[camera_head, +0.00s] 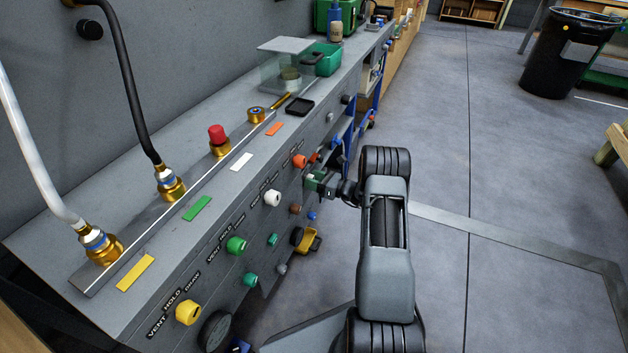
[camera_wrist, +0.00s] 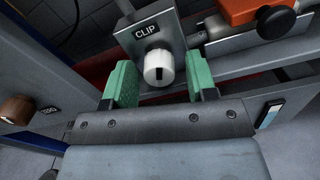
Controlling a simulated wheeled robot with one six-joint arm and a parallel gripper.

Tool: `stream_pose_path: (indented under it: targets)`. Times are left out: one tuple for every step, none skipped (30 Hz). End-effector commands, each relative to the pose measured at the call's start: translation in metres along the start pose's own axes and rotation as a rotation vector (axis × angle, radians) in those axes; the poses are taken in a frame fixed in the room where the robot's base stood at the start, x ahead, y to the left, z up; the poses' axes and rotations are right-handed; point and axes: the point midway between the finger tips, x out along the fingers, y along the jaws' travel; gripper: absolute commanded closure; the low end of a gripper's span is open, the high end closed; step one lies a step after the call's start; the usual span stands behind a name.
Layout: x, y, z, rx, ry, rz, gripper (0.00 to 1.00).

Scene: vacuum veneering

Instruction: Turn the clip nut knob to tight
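The clip nut knob (camera_wrist: 158,66) is a small white knob with a black mark on its lower face, in the wrist view. It sits on a grey metal plate below a black label (camera_wrist: 146,31) reading CLIP. My gripper (camera_wrist: 160,74) is open, with one green finger pad on each side of the knob. A gap shows between the knob and each pad, so neither appears to touch it. In the head view my gripper (camera_head: 318,183) is at the front of the grey bench; the clip knob cannot be made out there.
An orange part (camera_wrist: 243,10) with a black knob (camera_wrist: 276,22) is close at upper right. A brown knob (camera_wrist: 17,110) is at left and a blue-and-white switch (camera_wrist: 270,114) at right. White (camera_head: 272,198) and orange (camera_head: 299,161) knobs line the bench front.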

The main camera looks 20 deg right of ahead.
Motion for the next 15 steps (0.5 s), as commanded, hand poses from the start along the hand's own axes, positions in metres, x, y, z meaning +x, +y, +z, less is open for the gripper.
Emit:
stream_pose_path:
  targets:
    - [0.0, 0.0, 0.0, 0.0, 0.0, 0.0, 0.43]
    - [0.0, 0.0, 0.0, 0.0, 0.0, 0.0, 0.43]
    - [0.0, 0.0, 0.0, 0.0, 0.0, 0.0, 0.43]
    - [0.0, 0.0, 0.0, 0.0, 0.0, 0.0, 0.43]
    - [0.0, 0.0, 0.0, 0.0, 0.0, 0.0, 0.43]
    - [0.0, 0.0, 0.0, 0.0, 0.0, 0.0, 0.43]
    - [0.0, 0.0, 0.0, 0.0, 0.0, 0.0, 0.43]
    - [-0.001, 0.0, 0.0, 0.0, 0.0, 0.0, 0.43]
    - [-0.002, 0.0, 0.0, 0.0, 0.0, -0.001, 0.43]
    - [-0.003, 0.0, 0.001, 0.0, 0.0, -0.001, 0.43]
    - [-0.006, 0.0, 0.001, 0.0, 0.0, -0.002, 0.43]
    - [-0.01, 0.0, 0.001, 0.001, 0.0, -0.003, 0.43]
    - [-0.014, 0.0, 0.002, 0.001, 0.001, -0.003, 0.43]
    - [-0.018, 0.0, 0.002, 0.001, 0.0, -0.003, 0.43]
    - [-0.025, 0.0, 0.003, 0.001, -0.001, -0.004, 0.43]
